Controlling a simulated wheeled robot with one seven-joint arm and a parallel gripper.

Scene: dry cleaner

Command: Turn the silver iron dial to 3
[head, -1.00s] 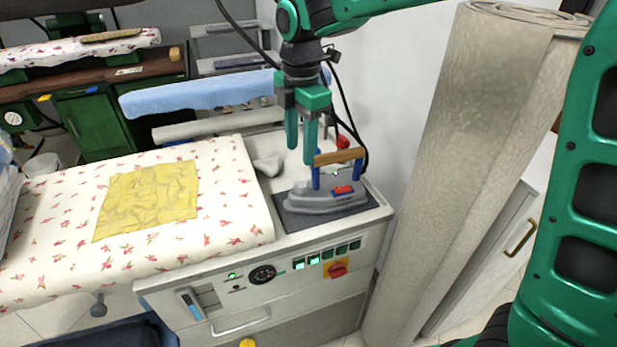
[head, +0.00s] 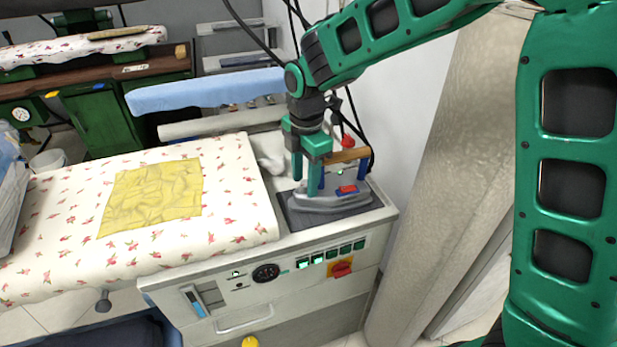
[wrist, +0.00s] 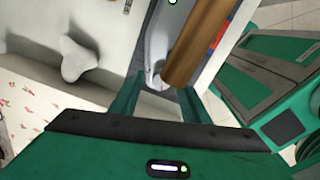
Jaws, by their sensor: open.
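The silver iron (head: 322,200) rests on a dark pad (head: 365,204) at the right end of the ironing table. It has a wooden handle (head: 350,155) on blue posts and a red part on top. The handle also shows in the wrist view (wrist: 200,42). My gripper (head: 307,190) is open, pointing down at the iron's left side, beside the handle. In the wrist view my two fingers (wrist: 157,95) stand apart with part of the pale iron body beyond them. I cannot make out the iron's dial or its numbers; whether my fingers touch the iron is unclear.
The table's front panel has a black round dial (head: 265,273), green-lit switches (head: 331,254) and a red knob (head: 342,268). A yellow cloth (head: 155,197) lies on the floral pad (head: 232,190). Cables hang behind the iron. A tall beige roll (head: 440,170) stands to the right.

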